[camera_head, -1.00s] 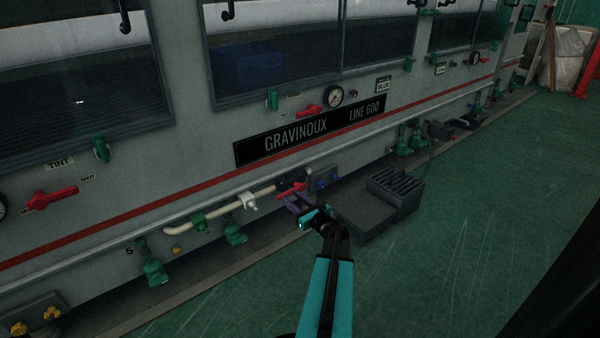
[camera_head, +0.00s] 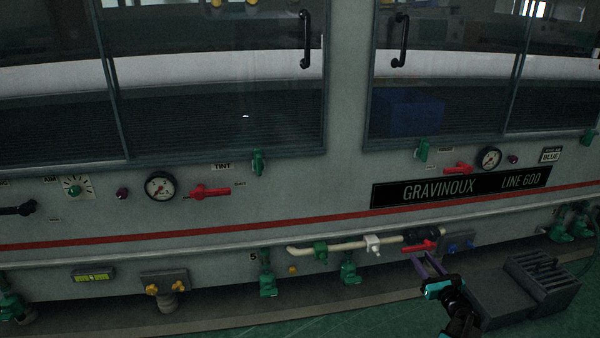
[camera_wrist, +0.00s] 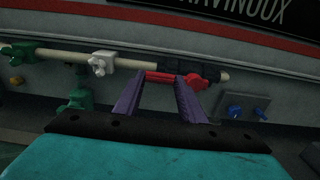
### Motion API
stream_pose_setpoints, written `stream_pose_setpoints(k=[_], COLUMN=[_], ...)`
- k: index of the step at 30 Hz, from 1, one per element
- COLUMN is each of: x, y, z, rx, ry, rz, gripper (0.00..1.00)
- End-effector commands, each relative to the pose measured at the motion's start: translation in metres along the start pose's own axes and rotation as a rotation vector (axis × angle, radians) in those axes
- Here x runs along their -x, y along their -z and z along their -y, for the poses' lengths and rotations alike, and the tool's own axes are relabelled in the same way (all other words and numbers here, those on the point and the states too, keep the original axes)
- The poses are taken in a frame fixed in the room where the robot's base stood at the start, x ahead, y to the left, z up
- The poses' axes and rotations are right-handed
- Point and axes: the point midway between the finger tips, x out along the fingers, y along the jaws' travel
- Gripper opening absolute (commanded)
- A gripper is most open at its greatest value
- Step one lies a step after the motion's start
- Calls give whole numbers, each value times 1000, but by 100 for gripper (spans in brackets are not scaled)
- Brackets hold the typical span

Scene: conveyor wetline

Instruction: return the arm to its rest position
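My gripper (camera_head: 424,260) shows at the lower right of the head view, with two purple fingers pointing toward the machine's lower pipe. In the wrist view the fingers of my gripper (camera_wrist: 160,84) stand apart with nothing held between them. A red valve handle (camera_head: 422,246) on the cream pipe is just beyond the fingertips; the red handle (camera_wrist: 194,80) is partly hidden behind them in the wrist view. I cannot tell whether the fingertips touch it. Only the end of my arm shows in the head view.
The cream pipe (camera_head: 335,247) carries a white valve (camera_head: 372,244) and a green valve (camera_head: 320,251). A blue-knobbed plate (camera_head: 460,244) sits to the right of the red handle. A dark slotted box (camera_head: 543,285) stands on the floor at right. Green floor (camera_head: 350,325) lies along the front.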

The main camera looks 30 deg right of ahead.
Motion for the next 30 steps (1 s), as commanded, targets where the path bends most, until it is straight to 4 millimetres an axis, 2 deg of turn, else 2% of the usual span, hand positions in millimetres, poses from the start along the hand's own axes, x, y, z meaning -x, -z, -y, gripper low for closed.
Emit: stream_pose_setpoints(k=[5, 11, 21, 30], x=[-8, -31, -73, -90], y=[-9, -27, -55, -69], z=[-11, -50, -153, -255], rx=[0, -6, -31, -25], ry=[-17, -78, -224, -372], rz=[0, -5, -31, -85], gripper=[37, 37, 37, 37])
